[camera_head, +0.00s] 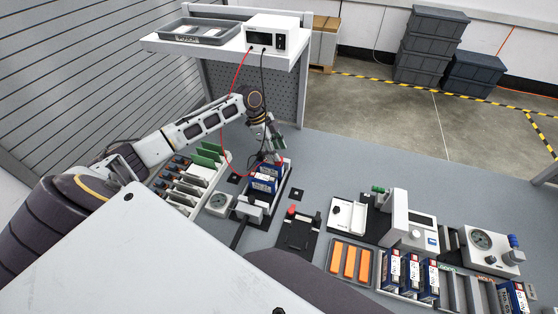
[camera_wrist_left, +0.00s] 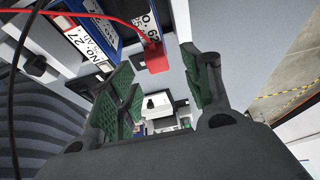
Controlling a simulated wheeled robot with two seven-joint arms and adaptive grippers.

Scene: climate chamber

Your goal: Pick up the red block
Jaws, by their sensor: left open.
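A small red block (camera_wrist_left: 157,58) shows in the left wrist view, against the end of a blue and white module (camera_wrist_left: 147,25) labelled with a number. A red cable (camera_wrist_left: 95,15) runs up to it. In the head view a small red patch (camera_head: 281,160) shows at the top of the blue modules (camera_head: 266,175), partly hidden by my gripper. My left gripper (camera_wrist_left: 163,92) has green-padded fingers spread wide apart with nothing between them. The block appears beyond its fingertips. In the head view the left gripper (camera_head: 274,146) hangs just above the modules. My right gripper is not in view.
Red and black cables hang from a white meter (camera_head: 272,38) on the shelf. A red-topped device (camera_head: 299,230) and a tray of orange blocks (camera_head: 330,262) stand nearer. A rack with green boards (camera_head: 192,180) stands left. The back right bench is clear.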

